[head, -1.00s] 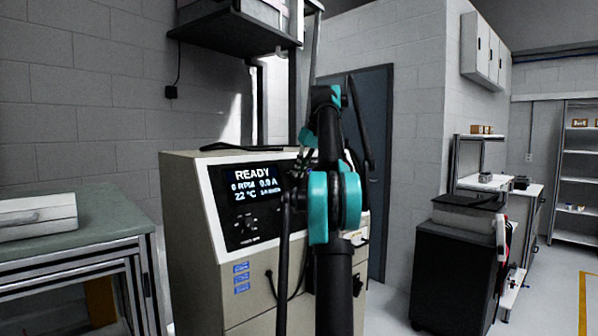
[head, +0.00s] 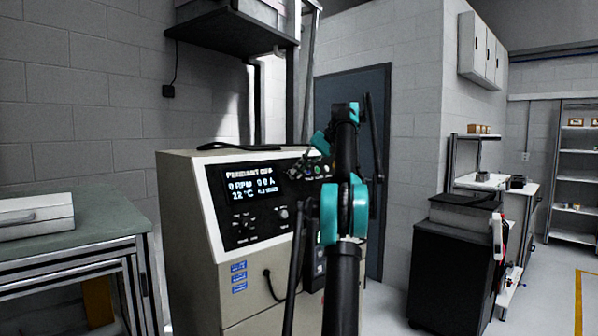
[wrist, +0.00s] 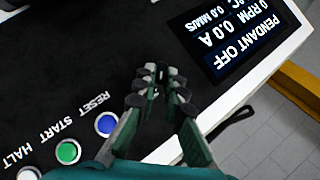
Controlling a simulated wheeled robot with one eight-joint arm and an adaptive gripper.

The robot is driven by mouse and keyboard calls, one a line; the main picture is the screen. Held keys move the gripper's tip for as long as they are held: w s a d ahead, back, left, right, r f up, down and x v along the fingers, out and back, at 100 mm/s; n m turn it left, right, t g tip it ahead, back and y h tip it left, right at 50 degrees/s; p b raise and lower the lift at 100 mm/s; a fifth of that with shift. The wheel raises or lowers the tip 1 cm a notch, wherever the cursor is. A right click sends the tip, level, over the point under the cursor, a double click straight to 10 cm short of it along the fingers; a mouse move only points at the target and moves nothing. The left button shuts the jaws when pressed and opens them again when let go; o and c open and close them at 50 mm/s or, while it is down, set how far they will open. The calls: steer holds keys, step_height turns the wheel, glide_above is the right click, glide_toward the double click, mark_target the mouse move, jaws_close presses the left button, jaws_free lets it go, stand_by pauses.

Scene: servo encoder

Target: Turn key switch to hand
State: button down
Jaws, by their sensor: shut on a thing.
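My gripper (wrist: 160,82) is over the black panel in the wrist view, its dark fingertips close together. It is shut on a small part that the tips hide almost wholly; I take it to be the key switch, but its position cannot be read. The display (wrist: 245,40) shows "PENDANT OFF" upside down there; it also shows in the head view (head: 252,185). In the head view the control cabinet (head: 190,240) stands at the centre, and my arm covers the right part of its panel.
A blue RESET button (wrist: 107,124) and a green START button (wrist: 68,151) sit to the left of my fingers. A bench (head: 75,230) stands to the left of the cabinet, a black cart (head: 450,265) to the right.

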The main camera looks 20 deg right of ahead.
stand_by(0.4)
steer(key=c, duration=1.6)
jaws_free()
